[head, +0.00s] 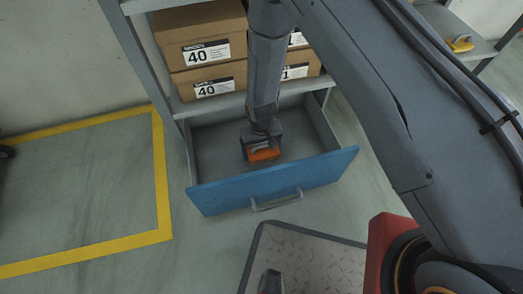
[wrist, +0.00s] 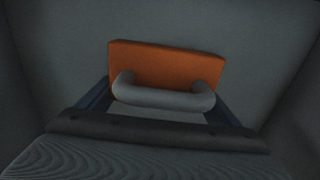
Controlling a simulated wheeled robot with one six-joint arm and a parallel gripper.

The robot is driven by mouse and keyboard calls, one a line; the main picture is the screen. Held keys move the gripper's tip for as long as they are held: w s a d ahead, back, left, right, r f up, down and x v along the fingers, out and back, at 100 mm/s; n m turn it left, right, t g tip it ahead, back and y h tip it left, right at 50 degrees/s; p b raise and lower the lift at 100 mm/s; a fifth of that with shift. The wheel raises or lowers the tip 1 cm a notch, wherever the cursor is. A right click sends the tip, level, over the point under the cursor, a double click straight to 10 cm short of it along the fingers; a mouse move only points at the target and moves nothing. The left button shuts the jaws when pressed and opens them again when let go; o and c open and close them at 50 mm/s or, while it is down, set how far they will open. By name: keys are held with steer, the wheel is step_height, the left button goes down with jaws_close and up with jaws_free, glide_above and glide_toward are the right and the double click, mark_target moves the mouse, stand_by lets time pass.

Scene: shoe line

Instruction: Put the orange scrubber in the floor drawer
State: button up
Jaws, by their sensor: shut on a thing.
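The orange scrubber (wrist: 168,62) shows in the wrist view as an orange block with a grey handle. My gripper (wrist: 163,103) is shut on it, with one dark finger at each side of the handle. In the head view the scrubber (head: 264,154) hangs under my gripper (head: 262,143), within the outline of the open floor drawer (head: 272,187). The drawer has a blue front with a grey pull handle and a grey inside. I cannot tell whether the scrubber touches the drawer's bottom.
Cardboard boxes (head: 208,53) marked 40 and 41 stand on the shelf (head: 222,105) just above and behind the drawer. A yellow object (head: 461,44) lies on another shelf at the upper right.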

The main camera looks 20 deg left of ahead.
steer(key=shift+f, duration=0.6)
steer(key=o, duration=1)
steer(key=shift+s, duration=0.1)
steer(key=shift+o, duration=0.2)
steer(key=shift+d+f, duration=0.1)
steer(key=shift+d, duration=0.15)
